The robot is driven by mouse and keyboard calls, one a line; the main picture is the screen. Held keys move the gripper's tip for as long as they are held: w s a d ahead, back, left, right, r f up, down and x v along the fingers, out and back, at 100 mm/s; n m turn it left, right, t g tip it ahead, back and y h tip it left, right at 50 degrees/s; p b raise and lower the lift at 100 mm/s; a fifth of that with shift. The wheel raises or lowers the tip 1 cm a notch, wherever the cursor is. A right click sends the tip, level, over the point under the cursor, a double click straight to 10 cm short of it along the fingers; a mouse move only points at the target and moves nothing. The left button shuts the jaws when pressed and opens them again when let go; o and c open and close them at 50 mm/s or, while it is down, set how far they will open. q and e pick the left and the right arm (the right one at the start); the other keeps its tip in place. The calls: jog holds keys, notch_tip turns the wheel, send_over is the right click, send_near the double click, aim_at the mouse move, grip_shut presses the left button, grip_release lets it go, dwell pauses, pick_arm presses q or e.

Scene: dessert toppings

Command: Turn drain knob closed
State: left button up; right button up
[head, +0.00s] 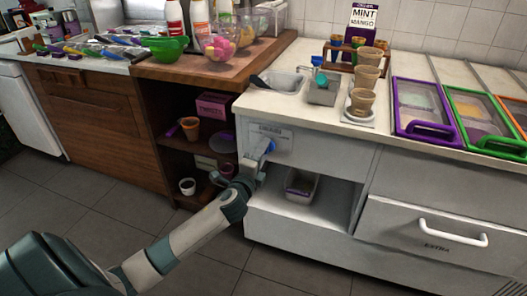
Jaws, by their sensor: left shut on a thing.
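A blue drain knob (271,146) sits on the white front panel of the counter, beside a small label that appears to read "DRAIN" (270,130). My left gripper (263,149) is at the knob and shut on it. The gripper hides part of the knob, so I cannot tell its turn angle. The small sink (277,82) is in the counter top above. A bin (300,185) stands on the open shelf below and to the right of the knob. My right gripper does not show.
Brown wooden shelves (180,145) with cups and a pink box (214,106) are left of the panel. A drawer with a white handle (453,236) is at the right. Cups (367,75) and framed lidded trays (423,105) stand on the counter. The floor (110,180) in front is clear.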

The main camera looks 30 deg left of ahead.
pick_arm(q)
jog(key=shift+f+n+p, duration=0.2)
jog(key=shift+n+p, duration=1.65)
jog(key=shift+n, duration=3.45)
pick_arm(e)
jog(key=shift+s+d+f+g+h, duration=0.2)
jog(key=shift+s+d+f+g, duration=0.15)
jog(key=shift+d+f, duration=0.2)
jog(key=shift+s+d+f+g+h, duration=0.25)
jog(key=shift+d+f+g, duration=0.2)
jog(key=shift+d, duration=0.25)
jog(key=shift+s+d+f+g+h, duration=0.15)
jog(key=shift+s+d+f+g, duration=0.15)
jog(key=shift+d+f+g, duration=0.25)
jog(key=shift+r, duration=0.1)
pick_arm(q)
jog(key=o, duration=1)
jog(key=shift+o, duration=0.2)
jog(key=v, duration=1.7)
jog(key=shift+s, duration=0.25)
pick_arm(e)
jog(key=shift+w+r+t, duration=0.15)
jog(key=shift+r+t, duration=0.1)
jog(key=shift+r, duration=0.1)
